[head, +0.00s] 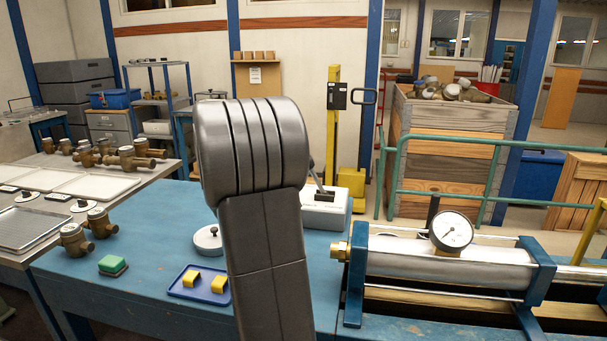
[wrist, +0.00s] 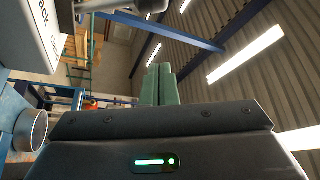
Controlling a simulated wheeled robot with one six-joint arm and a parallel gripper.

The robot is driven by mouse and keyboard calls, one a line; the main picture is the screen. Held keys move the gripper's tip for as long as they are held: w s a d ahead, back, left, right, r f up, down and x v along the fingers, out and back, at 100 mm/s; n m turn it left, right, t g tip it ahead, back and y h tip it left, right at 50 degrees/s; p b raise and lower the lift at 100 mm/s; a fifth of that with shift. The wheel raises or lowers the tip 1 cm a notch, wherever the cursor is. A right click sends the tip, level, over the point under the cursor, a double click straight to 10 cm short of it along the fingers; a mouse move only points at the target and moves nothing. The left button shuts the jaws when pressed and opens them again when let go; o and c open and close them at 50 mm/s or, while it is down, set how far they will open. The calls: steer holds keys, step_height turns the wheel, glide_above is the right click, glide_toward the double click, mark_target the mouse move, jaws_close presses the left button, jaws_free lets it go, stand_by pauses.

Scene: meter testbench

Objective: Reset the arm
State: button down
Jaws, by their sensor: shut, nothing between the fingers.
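My arm's thick grey links (head: 262,200) rise in the middle of the head view and hide part of the blue bench (head: 140,290). My gripper is not visible in the head view. In the wrist view, the green fingers of my gripper (wrist: 160,84) stand together, shut and empty, beyond the dark gripper body. The wrist view is turned, with roof beams and bright lamps behind the fingers. The fingers touch nothing that I can see.
A blue tray (head: 180,292) with yellow blocks, a green sponge (head: 112,264) and brass meters (head: 74,240) lie left of my arm. The test cylinder with its gauge (head: 451,231) is to the right. A white box (head: 326,213) stands behind my arm. A wooden crate (head: 450,160) is farther back.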

steer(key=r+p+x, duration=0.1)
steer(key=p+x, duration=0.2)
steer(key=x, duration=0.7)
steer(key=d+f+m+g+y+p, duration=0.1)
steer(key=d+f+m+g+p, duration=0.1)
steer(key=d+m+p, duration=0.2)
steer(key=shift+s+d+f+m, duration=0.2)
steer(key=shift+d+f+m, duration=0.2)
steer(key=shift+d+m, duration=0.45)
steer(key=shift+a, duration=0.1)
